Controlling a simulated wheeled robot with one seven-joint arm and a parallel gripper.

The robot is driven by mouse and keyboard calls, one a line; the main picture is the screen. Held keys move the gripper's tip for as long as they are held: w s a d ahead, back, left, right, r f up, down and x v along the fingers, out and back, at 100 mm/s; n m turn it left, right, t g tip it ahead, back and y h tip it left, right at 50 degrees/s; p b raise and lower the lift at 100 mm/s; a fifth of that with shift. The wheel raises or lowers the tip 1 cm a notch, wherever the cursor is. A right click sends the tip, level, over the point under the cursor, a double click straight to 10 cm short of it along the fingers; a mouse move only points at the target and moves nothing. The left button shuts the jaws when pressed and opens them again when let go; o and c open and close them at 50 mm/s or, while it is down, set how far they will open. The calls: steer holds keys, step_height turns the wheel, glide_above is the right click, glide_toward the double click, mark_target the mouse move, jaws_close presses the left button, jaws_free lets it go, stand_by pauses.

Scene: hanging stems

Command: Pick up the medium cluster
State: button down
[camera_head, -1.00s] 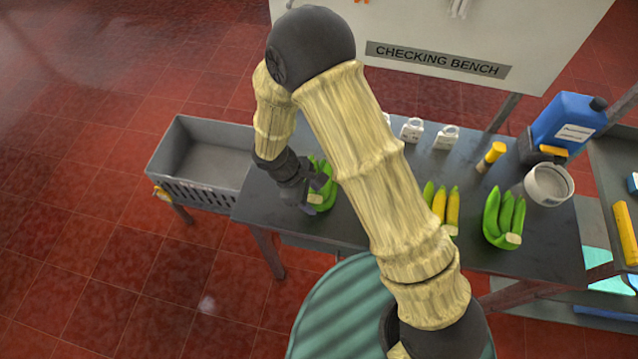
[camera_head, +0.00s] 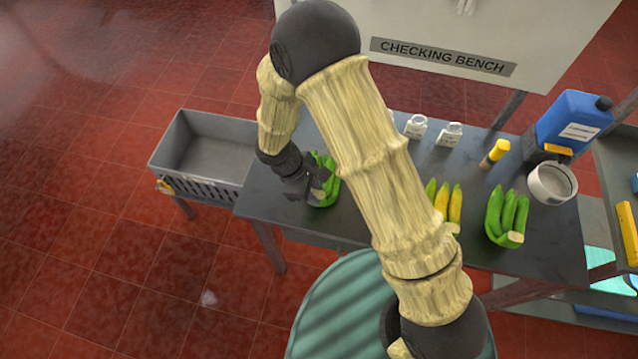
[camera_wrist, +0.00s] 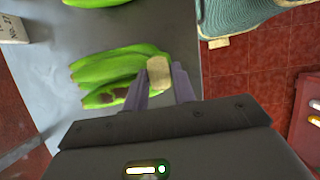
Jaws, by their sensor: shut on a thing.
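A green banana cluster (camera_head: 324,196) is at the left part of the bench, partly hidden by my gripper (camera_head: 316,184). In the wrist view the same cluster (camera_wrist: 112,68) shows several green fingers, one with a dark blotch, and a pale cut crown. My gripper (camera_wrist: 160,84) has its two fingers on either side of the crown and is shut on it. I cannot tell whether the cluster touches the bench. A green and yellow cluster (camera_head: 455,205) lies mid-bench, partly behind my arm. Another green cluster (camera_head: 508,215) lies at the right.
A grey crate (camera_head: 205,150) stands left of the dark bench (camera_head: 375,225). White tags (camera_head: 451,134), a yellow-capped tube (camera_head: 495,153), a white bowl (camera_head: 552,184) and a blue jug (camera_head: 570,125) stand along its back and right. A teal round surface (camera_head: 340,310) is in front.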

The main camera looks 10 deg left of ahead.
steer(key=shift+r, duration=0.1)
step_height(320, 180, up, 10)
steer(key=b, duration=0.2)
stand_by(0.4)
stand_by(0.5)
